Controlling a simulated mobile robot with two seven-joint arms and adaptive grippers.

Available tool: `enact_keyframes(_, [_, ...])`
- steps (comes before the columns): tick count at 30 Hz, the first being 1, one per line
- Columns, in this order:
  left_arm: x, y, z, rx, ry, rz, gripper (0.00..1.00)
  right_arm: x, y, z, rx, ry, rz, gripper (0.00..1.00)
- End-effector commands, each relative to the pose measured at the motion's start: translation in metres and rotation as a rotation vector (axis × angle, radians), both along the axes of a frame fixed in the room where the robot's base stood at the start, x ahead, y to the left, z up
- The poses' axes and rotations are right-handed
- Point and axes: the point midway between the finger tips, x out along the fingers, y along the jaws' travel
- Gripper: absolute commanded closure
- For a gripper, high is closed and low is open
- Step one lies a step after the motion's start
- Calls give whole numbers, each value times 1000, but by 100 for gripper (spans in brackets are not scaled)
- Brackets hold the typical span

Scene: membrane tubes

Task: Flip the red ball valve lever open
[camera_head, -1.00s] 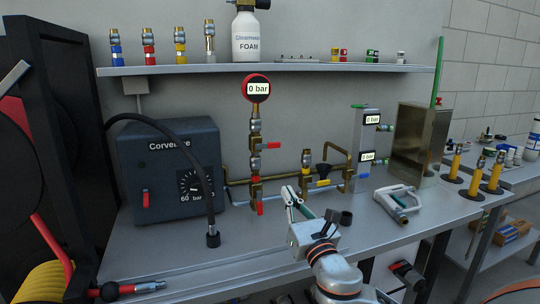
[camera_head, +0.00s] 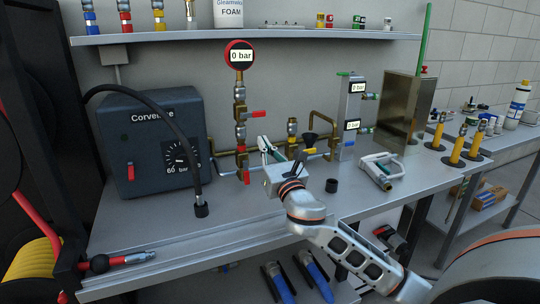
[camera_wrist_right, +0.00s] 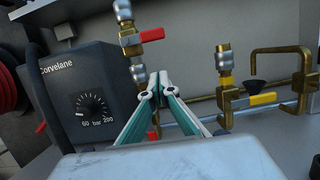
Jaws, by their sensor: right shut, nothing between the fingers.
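The brass pipe column (camera_head: 240,128) carries a red lever (camera_head: 258,114) that sticks out sideways to the right below the round gauge. A lower red lever (camera_head: 246,177) hangs down near the bench. The wrist view shows the upper red lever (camera_wrist_right: 152,36) above and left of my fingertips, apart from them. My right gripper (camera_head: 263,143) is just right of the column, below the upper lever and above the lower one. Its green-sided fingers (camera_wrist_right: 158,76) are shut and empty. They partly hide the lower valve in the wrist view. My left gripper is not in view.
The blue-grey Corvelane box (camera_head: 150,150) with a black hose (camera_head: 199,180) stands left of the column. A yellow-lever valve (camera_wrist_right: 262,98) is to the right.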

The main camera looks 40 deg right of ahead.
Motion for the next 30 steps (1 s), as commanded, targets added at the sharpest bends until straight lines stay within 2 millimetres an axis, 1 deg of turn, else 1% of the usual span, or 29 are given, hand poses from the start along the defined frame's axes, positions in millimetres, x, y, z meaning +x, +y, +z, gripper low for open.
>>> enact_keyframes(1, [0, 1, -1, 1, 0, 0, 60, 10, -2, 2, 1, 0, -1, 100])
enact_keyframes(3, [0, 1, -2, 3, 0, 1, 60, 21, -5, 5, 2, -1, 0, 100])
enact_keyframes(6, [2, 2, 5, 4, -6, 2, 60, 19, -5, 25, 0, -5, 1, 100])
enact_keyframes(9, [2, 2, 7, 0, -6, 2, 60, 19, -5, 37, 1, -4, 1, 100])
enact_keyframes(12, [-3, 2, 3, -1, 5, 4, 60, 19, -5, 43, 0, -3, 0, 100])
enact_keyframes(15, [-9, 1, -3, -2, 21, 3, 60, 19, -5, 45, 0, 0, 0, 100])
enact_keyframes(19, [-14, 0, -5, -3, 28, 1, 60, 19, -5, 45, 0, 1, 0, 100])
enact_keyframes(26, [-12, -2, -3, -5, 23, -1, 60, 19, -5, 45, -1, 1, 1, 100])
enact_keyframes(30, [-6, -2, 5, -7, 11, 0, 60, 18, -6, 48, -15, 4, 0, 100])
